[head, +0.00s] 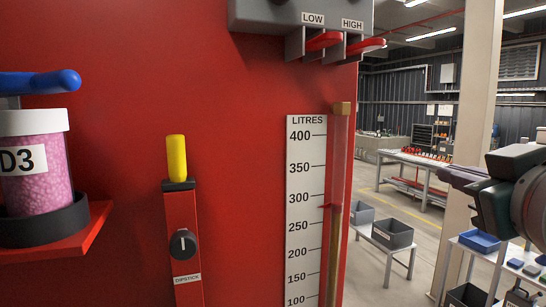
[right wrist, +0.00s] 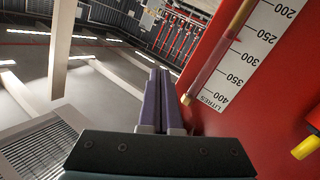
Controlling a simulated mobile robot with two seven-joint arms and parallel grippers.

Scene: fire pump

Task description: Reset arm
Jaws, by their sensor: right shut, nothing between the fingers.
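My right gripper (head: 461,181) is at the right edge of the head view, to the right of the red panel (head: 240,85) and apart from it. Its purple fingers point left. In the right wrist view the fingers (right wrist: 158,84) are together, with nothing between them, beside the litres scale (right wrist: 232,60) on the panel. My left gripper does not show in the head view.
A pink-filled jar (head: 35,170) sits on a red shelf at left. Benches with grey bins (head: 392,234) stand behind at right.

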